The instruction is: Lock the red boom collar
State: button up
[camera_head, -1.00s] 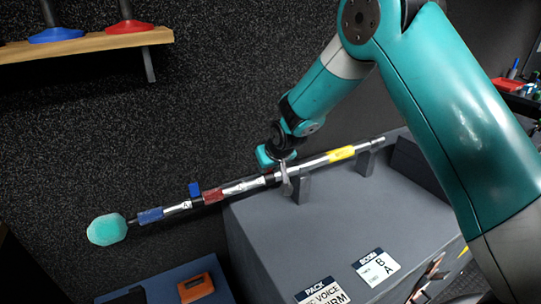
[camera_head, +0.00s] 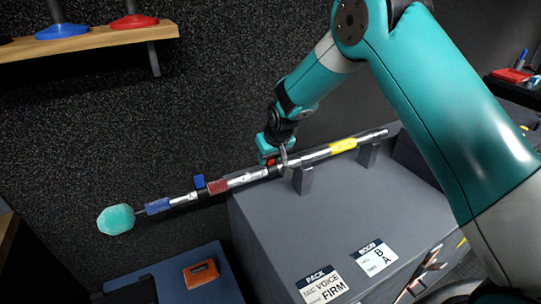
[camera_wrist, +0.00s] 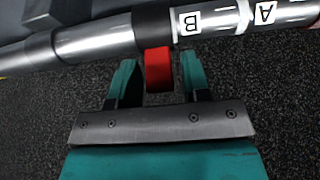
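The boom pole (camera_head: 316,157) lies slanted across the grey case, its teal foam tip (camera_head: 116,219) overhanging at left. The red collar's black band (camera_wrist: 154,27) shows in the wrist view, with its red lever (camera_wrist: 158,70) sticking out from the pole towards my gripper. The lever also shows as a small red spot in the head view (camera_head: 271,161). My gripper (camera_wrist: 158,76) is open at the pole, one teal finger on each side of the lever, with gaps showing. Labels B and A (camera_wrist: 265,14) appear upside down on the tube.
A grey support (camera_head: 303,180) and a second one hold the pole above the case (camera_head: 330,230). A blue lever (camera_head: 199,181) stands up further left on the pole. A dark speckled wall is close behind. A wooden shelf (camera_head: 100,38) is at upper left.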

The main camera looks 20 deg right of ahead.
jog(key=shift+o, duration=0.3)
jog(key=shift+r, duration=0.1)
jog(key=b+v, duration=0.2)
jog(key=v, duration=1.5)
jog(key=shift+r, duration=0.1)
jog(key=s+a+r+n+g+y, duration=0.1)
jog(key=s+a+n+g, duration=0.1)
jog(key=s, duration=1.4)
jog(key=s+a+n+g+y, duration=0.2)
jog(key=s+a, duration=0.1)
jog(key=s, duration=1.3)
jog(key=shift+r+n+g, duration=0.4)
jog(key=shift+s, duration=0.15)
